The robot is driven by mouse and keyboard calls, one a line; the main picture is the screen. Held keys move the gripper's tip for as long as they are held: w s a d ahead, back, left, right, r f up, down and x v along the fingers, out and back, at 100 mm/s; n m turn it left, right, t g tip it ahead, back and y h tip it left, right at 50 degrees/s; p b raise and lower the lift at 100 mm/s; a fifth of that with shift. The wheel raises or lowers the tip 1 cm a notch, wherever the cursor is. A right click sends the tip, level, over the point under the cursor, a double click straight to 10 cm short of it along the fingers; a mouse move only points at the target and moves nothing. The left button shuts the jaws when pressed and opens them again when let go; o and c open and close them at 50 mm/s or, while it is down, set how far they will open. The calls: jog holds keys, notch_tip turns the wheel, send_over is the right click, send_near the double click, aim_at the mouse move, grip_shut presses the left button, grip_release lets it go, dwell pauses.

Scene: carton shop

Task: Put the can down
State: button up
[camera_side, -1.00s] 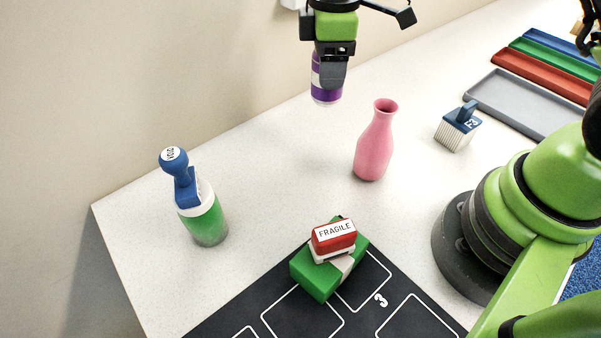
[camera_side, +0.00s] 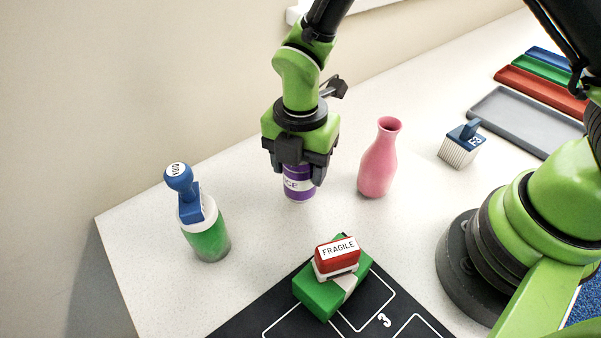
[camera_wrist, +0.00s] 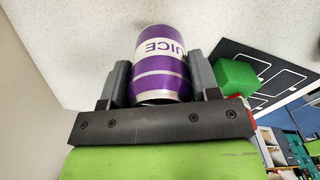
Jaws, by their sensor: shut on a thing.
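The can (camera_side: 299,186) is purple with a white band and part of the word JUICE showing. My gripper (camera_side: 301,168) is shut on it, with the can upright between the fingers. The can's upper part is hidden by the gripper in the side view. Its lower end is at or just above the white table; I cannot tell if it touches. In the wrist view the can (camera_wrist: 162,60) sits between the two grey fingers (camera_wrist: 160,85).
A pink vase (camera_side: 378,162) stands close to the right of the can. At the left a blue stamp (camera_side: 183,186) rests on a green jar (camera_side: 208,240). In front, a red FRAGILE stamp (camera_side: 337,252) sits on a green box (camera_side: 319,297) on a black mat (camera_side: 262,315). Table between is clear.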

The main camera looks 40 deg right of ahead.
jog(key=shift+f, duration=1.15)
jog(key=shift+f, duration=0.1)
jog(key=o, duration=0.9)
notch_tip(320, 180, up, 12)
jog(key=shift+r, duration=0.2)
